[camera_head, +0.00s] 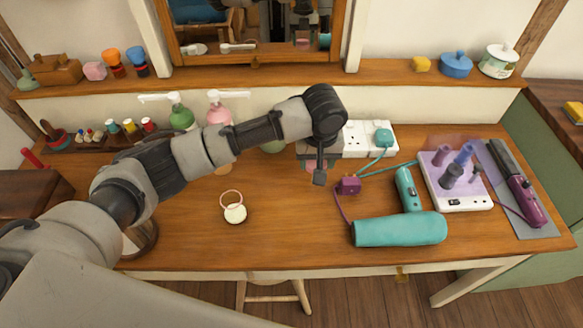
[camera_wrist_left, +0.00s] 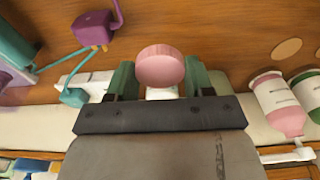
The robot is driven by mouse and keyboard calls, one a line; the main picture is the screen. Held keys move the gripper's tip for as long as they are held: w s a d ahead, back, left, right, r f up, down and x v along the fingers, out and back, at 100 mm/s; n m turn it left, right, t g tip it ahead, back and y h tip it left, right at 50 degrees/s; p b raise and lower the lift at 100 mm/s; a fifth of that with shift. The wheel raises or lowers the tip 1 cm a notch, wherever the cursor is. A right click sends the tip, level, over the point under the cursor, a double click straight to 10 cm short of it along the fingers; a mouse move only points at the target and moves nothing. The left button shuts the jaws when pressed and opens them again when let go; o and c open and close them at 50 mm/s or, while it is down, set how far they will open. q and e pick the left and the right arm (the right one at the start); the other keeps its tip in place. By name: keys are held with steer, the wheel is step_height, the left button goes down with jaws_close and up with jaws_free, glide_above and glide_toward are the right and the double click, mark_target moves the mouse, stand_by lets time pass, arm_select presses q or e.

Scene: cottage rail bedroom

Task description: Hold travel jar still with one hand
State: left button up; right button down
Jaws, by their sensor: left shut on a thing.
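The travel jar (camera_wrist_left: 160,64), with a round pink lid and a pale body below it, sits between my left gripper's green fingers in the left wrist view. My left gripper (camera_head: 318,168) is shut on the jar near the back middle of the wooden desk. In the head view, the gripper and wrist hide most of the jar. Whether the jar's base touches the desk is hard to tell. My right gripper is in neither view.
A small white round item with a pink ring (camera_head: 235,213) lies on the open desk (camera_head: 290,235). A teal hair dryer (camera_head: 400,229), purple plug (camera_head: 348,185), white power strip (camera_head: 360,136) and white-topped holder (camera_head: 466,200) stand to the right. Pump bottles (camera_head: 180,117) stand behind my left arm.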

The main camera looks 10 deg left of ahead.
arm_select(q)
steer(key=d, duration=0.1)
steer(key=d+r, duration=0.2)
steer(key=shift+w, duration=0.25)
steer(key=shift+a, duration=0.1)
steer(key=s+a+r+m, duration=0.1)
steer(key=s+a+m, duration=0.2)
steer(key=s+a, duration=1.2)
steer(key=shift+s+a+r, duration=0.2)
steer(key=shift+s+r, duration=0.2)
steer(key=shift+s, duration=0.1)
